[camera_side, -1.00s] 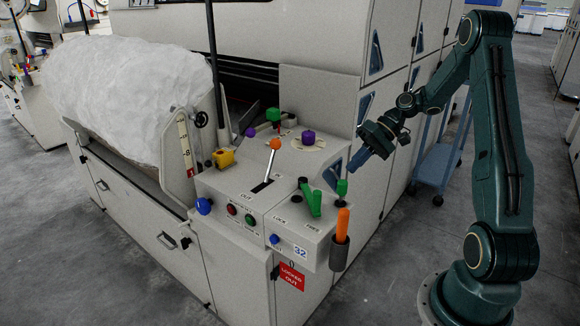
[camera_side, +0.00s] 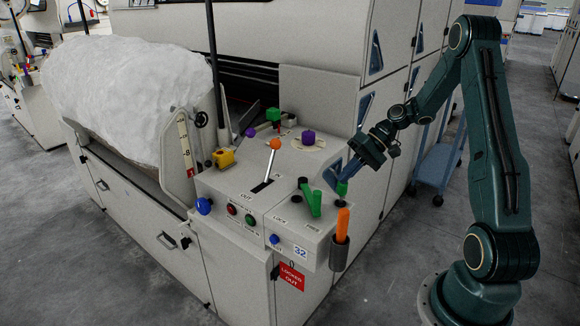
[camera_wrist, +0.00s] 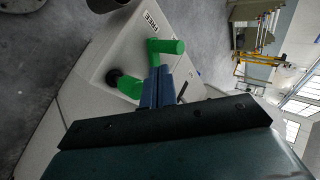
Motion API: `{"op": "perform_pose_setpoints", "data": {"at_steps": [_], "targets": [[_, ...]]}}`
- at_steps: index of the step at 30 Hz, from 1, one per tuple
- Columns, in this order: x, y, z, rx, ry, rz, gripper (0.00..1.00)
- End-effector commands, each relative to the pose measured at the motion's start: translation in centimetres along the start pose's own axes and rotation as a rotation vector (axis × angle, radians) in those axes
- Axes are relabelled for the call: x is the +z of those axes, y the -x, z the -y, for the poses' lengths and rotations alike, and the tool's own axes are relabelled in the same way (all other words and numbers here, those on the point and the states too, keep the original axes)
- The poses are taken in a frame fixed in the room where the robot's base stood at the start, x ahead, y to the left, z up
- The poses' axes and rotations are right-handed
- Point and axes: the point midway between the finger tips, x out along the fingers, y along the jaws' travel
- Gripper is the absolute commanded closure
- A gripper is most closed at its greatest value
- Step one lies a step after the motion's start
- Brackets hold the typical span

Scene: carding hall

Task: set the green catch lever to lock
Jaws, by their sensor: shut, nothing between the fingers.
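The green catch lever (camera_side: 313,204) sits on the sloped end of the grey control box, between the LOCK and FREE labels. Its handle end is nearer FREE. In the wrist view its bent green handle (camera_wrist: 168,46) shows just past the fingertips, beside the FREE label. My gripper (camera_side: 349,172) is shut and empty, pointing down and left, right of the lever and above a second green piece (camera_side: 342,188) with a dark base. My fingers (camera_wrist: 157,76) hide part of the green parts in the wrist view; I cannot tell whether they touch.
An orange handle (camera_side: 343,224) stands in a grey holder at the box's right corner. An orange-knobbed lever (camera_side: 274,145), a purple knob (camera_side: 308,137) and a yellow block (camera_side: 223,157) stand on the box. A blue trolley (camera_side: 437,166) is behind my arm.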

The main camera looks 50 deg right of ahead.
Motion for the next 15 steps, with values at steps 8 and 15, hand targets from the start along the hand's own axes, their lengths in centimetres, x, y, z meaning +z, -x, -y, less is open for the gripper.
{"op": "perform_pose_setpoints", "data": {"at_steps": [8, 15], "targets": [[0.1, -4.0, 0.0, 0.0, -0.001, 0.004, 1.0], [0.1, -6.0, 0.0, 0.001, -0.001, 0.002, 1.0]]}}
